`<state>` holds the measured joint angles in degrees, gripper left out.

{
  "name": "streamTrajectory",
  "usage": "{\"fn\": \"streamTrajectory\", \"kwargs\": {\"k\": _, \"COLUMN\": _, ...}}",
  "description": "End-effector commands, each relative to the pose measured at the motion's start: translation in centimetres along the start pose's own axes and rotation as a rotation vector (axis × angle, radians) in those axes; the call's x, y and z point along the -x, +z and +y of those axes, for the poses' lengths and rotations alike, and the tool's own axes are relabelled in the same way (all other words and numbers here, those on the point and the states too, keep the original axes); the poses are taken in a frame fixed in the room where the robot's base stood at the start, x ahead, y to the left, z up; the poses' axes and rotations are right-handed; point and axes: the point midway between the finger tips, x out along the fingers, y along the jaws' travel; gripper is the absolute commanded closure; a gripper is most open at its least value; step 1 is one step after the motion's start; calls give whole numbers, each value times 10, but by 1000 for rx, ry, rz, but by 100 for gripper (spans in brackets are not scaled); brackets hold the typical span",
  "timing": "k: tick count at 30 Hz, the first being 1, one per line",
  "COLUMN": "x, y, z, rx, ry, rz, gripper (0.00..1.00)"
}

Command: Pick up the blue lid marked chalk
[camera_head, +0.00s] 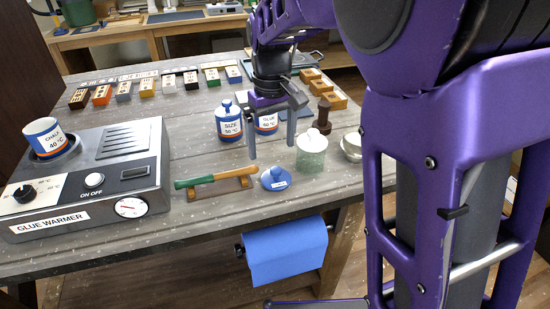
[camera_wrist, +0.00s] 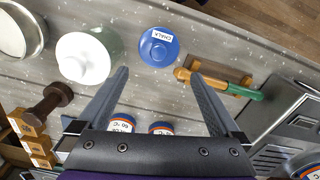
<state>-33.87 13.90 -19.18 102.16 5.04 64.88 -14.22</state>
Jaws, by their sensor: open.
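The blue lid marked chalk (camera_head: 274,179) lies on the grey table near its front edge, with a knob on top and a white label. In the wrist view the lid (camera_wrist: 159,47) shows beyond the fingertips, roughly centred between them, and its label reads CHALK. My gripper (camera_head: 272,150) is open and empty above the table, behind and above the lid, not touching it. Its two fingers also show in the wrist view (camera_wrist: 160,70). The chalk pot (camera_head: 44,138) sits without a lid in the glue warmer at the left.
A green-handled tool (camera_head: 215,177) on a wooden rest lies left of the lid. A pale green jar (camera_head: 311,152) with a white lid stands to its right. The size pot (camera_head: 229,122) and glue pot (camera_head: 266,122) stand behind. The glue warmer (camera_head: 120,155) fills the left side.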

Motion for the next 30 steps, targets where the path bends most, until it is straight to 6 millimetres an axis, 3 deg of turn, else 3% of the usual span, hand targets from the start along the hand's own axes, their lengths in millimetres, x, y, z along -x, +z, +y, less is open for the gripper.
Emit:
{"fn": "streamTrajectory", "kwargs": {"k": 3, "x": -20, "y": 0, "z": 0, "rx": 2, "ry": 1, "rz": -1, "gripper": 0}}
{"fn": "streamTrajectory", "kwargs": {"k": 10, "x": -34, "y": 2, "z": 0, "rx": 0, "ry": 0, "rz": 1, "gripper": 0}}
{"fn": "streamTrajectory", "kwargs": {"k": 19, "x": -75, "y": 14, "z": 3, "rx": 0, "ry": 1, "rz": 0, "gripper": 0}}
{"fn": "streamTrajectory", "kwargs": {"k": 28, "x": -80, "y": 13, "z": 3, "rx": 0, "ry": 0, "rz": 2, "gripper": 0}}
{"fn": "streamTrajectory", "kwargs": {"k": 30, "x": -80, "y": 13, "z": 3, "rx": 0, "ry": 1, "rz": 2, "gripper": 9}}
